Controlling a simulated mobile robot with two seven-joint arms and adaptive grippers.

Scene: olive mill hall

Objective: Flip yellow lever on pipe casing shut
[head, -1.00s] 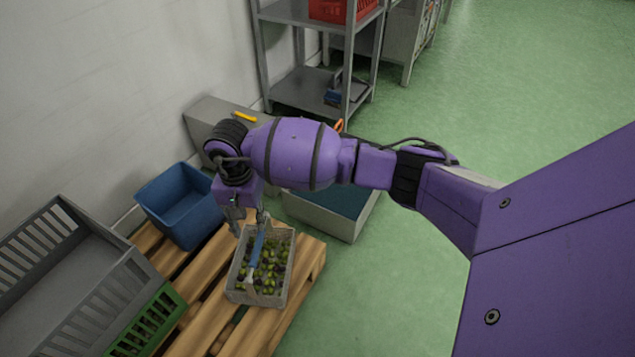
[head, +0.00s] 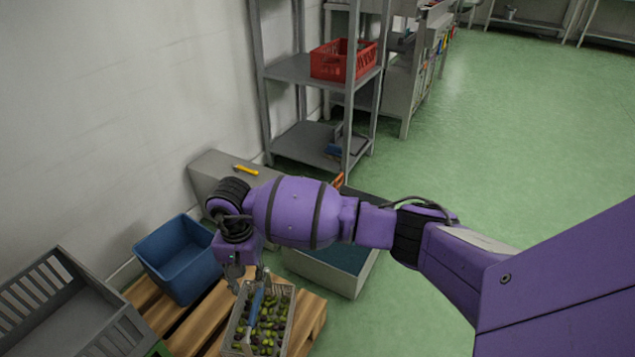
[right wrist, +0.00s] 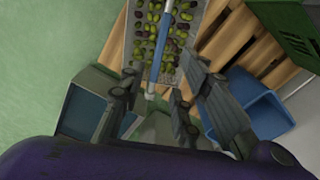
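The yellow lever (head: 246,170) is a small bar on top of the long grey casing (head: 213,175) along the wall. It lies beyond my right arm in the head view. My right gripper (head: 248,278) points down over a small crate of olives (head: 287,330), apart from the lever and nearer to me. In the right wrist view its fingers (right wrist: 155,97) stand apart, with a blue and white bar (right wrist: 156,68) showing between and beyond them. I see no grip on that bar. The lever is not visible in the right wrist view. My left gripper is out of view.
A blue bin (head: 178,258) and the olive crate stand on a wooden pallet (head: 205,325). A grey slatted crate (head: 60,320) is at the lower left. An open-topped box (head: 325,270) stands under my arm. A metal shelf (head: 300,70) rises behind the casing. Green floor at right is clear.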

